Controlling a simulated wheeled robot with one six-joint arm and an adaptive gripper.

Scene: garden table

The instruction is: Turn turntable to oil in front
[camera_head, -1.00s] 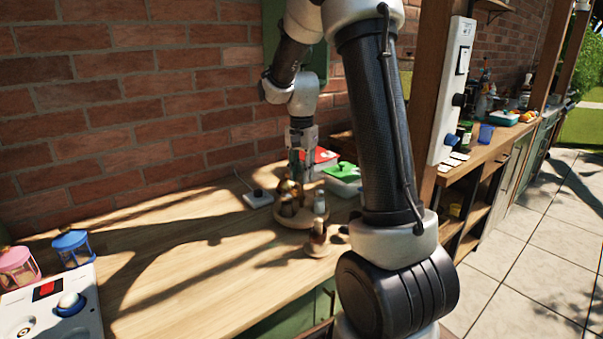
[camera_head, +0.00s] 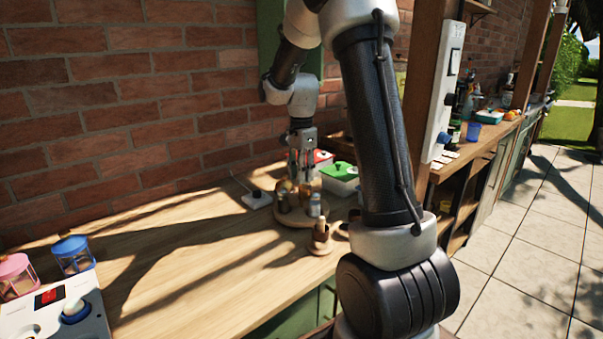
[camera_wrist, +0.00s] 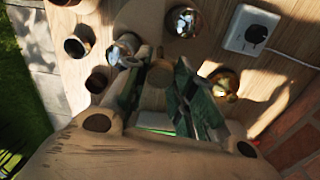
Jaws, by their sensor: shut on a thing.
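The round wooden turntable (camera_head: 293,219) stands on the wooden counter, with several small jars and bottles on it. A bottle with a pale blue label (camera_head: 315,205) is on its front right. I cannot read which one is the oil. My gripper (camera_head: 302,178) points down over the turntable's middle. In the wrist view my gripper (camera_wrist: 160,95) is shut around a brown round-topped piece (camera_wrist: 160,73), which looks like the turntable's central knob. A silver-lidded jar (camera_wrist: 185,21) and a gold-lidded jar (camera_wrist: 224,85) stand around it. The fingers hide part of the turntable.
A small wooden stand with a bottle (camera_head: 321,232) is just in front of the turntable. A green-lidded container (camera_head: 340,172) is behind right. The middle counter is clear.

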